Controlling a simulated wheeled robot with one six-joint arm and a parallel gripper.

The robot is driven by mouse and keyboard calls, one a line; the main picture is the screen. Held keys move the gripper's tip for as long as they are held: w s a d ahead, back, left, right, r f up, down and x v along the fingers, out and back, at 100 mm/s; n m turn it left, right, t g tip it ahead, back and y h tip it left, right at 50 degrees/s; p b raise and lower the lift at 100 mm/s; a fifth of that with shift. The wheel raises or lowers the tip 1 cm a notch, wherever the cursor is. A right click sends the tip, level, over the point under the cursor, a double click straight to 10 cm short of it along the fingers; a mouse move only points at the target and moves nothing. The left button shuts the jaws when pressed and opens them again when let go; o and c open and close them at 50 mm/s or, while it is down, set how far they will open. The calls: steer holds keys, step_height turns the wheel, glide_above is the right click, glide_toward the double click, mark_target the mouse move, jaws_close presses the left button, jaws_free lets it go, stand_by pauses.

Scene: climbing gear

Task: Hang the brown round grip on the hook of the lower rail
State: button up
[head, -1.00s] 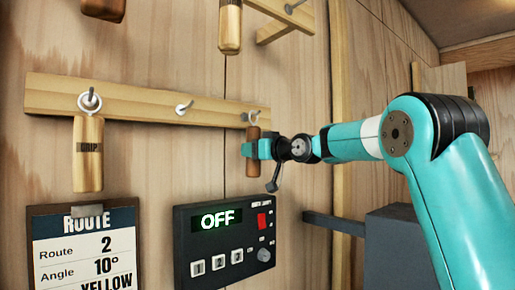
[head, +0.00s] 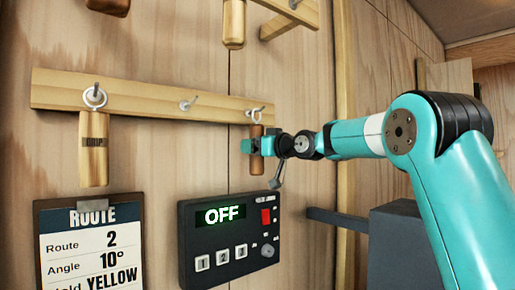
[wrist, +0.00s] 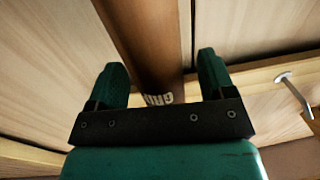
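The brown round grip (head: 257,179) is upright at the right end of the lower rail (head: 140,92). Its ring (head: 256,112) is at the right hook and appears to be around it, but the contact is too small to be sure. My gripper (head: 257,146) is around the upper part of the grip, below the ring. In the wrist view the brown grip (wrist: 152,45) lies between the two fingers (wrist: 163,88). The fingers are apart, with a visible gap on the right side, so my gripper looks open around it.
A light wooden grip (head: 94,160) hangs on the rail's left hook; the middle hook (head: 188,104) is bare. A control box reading OFF (head: 230,238) and a route board (head: 90,245) are below. Another wooden grip (head: 233,22) hangs above.

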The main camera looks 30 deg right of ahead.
steer(key=shift+s+f, duration=0.1)
steer(key=shift+s+d+b, duration=0.15)
steer(key=shift+s+b, duration=0.15)
steer(key=shift+b, duration=0.1)
steer(key=b+v, duration=0.8)
steer(key=v, duration=0.9)
steer(key=s+a+f+n+g+y, duration=0.1)
steer(key=s+a+f+g, duration=0.3)
steer(key=a+f, duration=0.6)
steer(key=s+a+f+g+y, duration=0.15)
steer(key=a+f+g, duration=0.35)
steer(key=a+f, duration=0.55)
steer(key=s+a+f+n+g+h, duration=0.1)
steer(key=s+f+g, duration=0.3)
steer(key=s+f, duration=0.4)
steer(key=s+a+f+n+g+h, duration=0.1)
steer(key=s+a+f+g, duration=0.3)
steer(key=s+f, duration=0.4)
steer(key=s+h, duration=0.1)
steer(key=s, duration=0.4)
steer(key=shift+f+n, duration=0.3)
steer(key=shift+f, duration=0.1)
steer(key=shift+h, duration=0.25)
